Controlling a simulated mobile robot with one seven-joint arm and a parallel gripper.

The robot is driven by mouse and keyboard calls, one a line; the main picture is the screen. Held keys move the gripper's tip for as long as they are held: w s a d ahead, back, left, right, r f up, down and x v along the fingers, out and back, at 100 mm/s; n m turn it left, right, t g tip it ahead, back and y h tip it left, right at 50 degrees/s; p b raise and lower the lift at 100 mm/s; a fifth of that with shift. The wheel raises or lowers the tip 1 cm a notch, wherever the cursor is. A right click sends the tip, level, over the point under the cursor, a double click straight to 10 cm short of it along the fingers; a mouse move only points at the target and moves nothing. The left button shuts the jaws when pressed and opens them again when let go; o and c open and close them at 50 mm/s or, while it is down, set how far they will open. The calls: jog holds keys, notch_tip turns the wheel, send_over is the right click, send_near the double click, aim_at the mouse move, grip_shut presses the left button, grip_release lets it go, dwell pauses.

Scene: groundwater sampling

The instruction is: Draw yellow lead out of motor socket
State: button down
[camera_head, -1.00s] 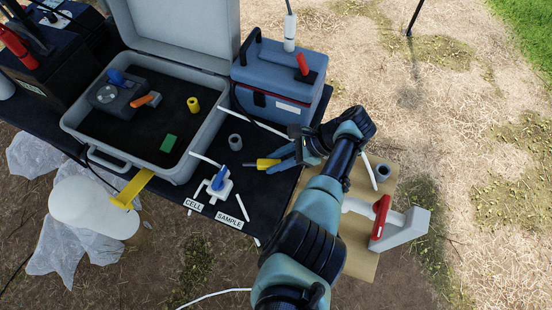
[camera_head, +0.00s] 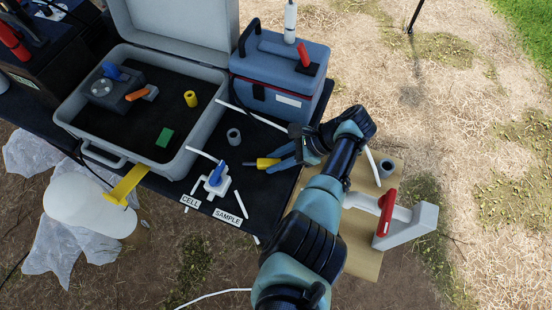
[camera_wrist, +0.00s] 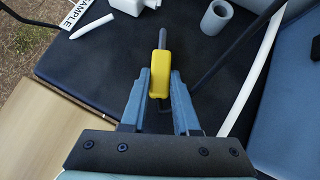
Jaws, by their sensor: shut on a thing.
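My gripper (camera_head: 284,158) is shut on the yellow lead (camera_wrist: 159,75), low over the black table top. In the wrist view the lead's yellow body stands between both fingertips (camera_wrist: 159,84), with a grey pin pointing away from my gripper. A dark cable end shows behind the yellow body. In the head view the lead (camera_head: 266,162) points left toward the white valve block, and its pin end appears free. I cannot identify the motor socket in either view.
A white block with a blue lever (camera_head: 215,177) sits left of the lead. A grey cup (camera_head: 234,137) and white tube lie nearby. The open grey case (camera_head: 210,110) and blue cooler (camera_head: 275,85) stand behind. A white tool with a red handle (camera_head: 386,212) is at the right.

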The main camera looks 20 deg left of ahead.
jog(key=shift+s+f, duration=0.1)
jog(key=shift+f, duration=0.2)
jog(key=c, duration=0.6)
grip_release()
jog(key=shift+s+f, duration=0.1)
jog(key=shift+f, duration=0.1)
jog(key=shift+r, duration=0.1)
jog(key=r+p, duration=0.1)
jog(key=r, duration=0.2)
jog(key=r+p, duration=0.2)
jog(key=r, duration=0.2)
jog(key=w+r+p, duration=0.1)
jog(key=r, duration=0.2)
jog(key=shift+a+r, duration=0.1)
jog(key=shift+r, duration=0.3)
jog(key=shift+s, duration=0.1)
